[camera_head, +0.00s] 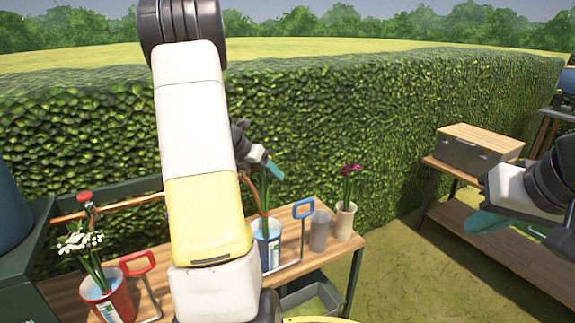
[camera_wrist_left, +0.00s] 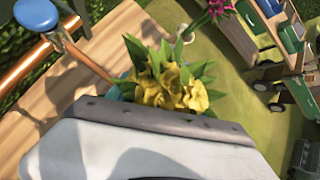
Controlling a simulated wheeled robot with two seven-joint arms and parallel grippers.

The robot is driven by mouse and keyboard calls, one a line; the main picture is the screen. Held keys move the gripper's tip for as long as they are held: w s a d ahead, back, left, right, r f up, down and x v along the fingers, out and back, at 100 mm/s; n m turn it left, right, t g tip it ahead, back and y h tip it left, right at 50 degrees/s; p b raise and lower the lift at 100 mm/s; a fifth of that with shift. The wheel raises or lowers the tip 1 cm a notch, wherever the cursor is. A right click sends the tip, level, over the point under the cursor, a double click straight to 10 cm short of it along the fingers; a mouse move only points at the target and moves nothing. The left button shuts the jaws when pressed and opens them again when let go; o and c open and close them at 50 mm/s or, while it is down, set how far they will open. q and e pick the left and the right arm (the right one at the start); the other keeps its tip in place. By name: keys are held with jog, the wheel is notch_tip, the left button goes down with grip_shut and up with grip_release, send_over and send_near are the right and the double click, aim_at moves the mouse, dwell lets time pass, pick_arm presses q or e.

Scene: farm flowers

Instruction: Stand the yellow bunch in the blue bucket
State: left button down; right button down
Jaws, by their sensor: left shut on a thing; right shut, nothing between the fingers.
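The blue bucket (camera_head: 270,251) stands on the wooden bench, partly behind my left arm in the head view. My left gripper (camera_head: 268,167) is above it, shut on the yellow bunch. The bunch's green stems (camera_head: 265,196) hang roughly upright from the gripper down to the bucket's mouth. I cannot tell how deep their ends reach. Its yellow flower heads (camera_wrist_left: 172,86) and leaves show in the left wrist view, just beyond the gripper body; my arm hides them in the head view. My right gripper (camera_head: 487,222) is shut and empty at the right, away from the bench.
A red bucket (camera_head: 110,304) with white flowers (camera_head: 80,241) stands left on the bench (camera_head: 317,255). A grey cup (camera_head: 320,231) and a cream vase (camera_head: 344,221) with magenta flowers (camera_head: 349,169) stand right. A copper pipe (camera_head: 130,204) runs behind. A wooden-topped box (camera_head: 479,145) sits on another table.

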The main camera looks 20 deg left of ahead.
pick_arm(q)
notch_tip(320, 180, down, 8)
dwell(0.8)
jog(key=shift+c, duration=1.8)
grip_release()
jog(key=shift+r, duration=0.1)
jog(key=v, duration=0.7)
jog(key=shift+s+a+r, duration=0.15)
jog(key=shift+s+r, duration=0.05)
jog(key=shift+s, duration=0.05)
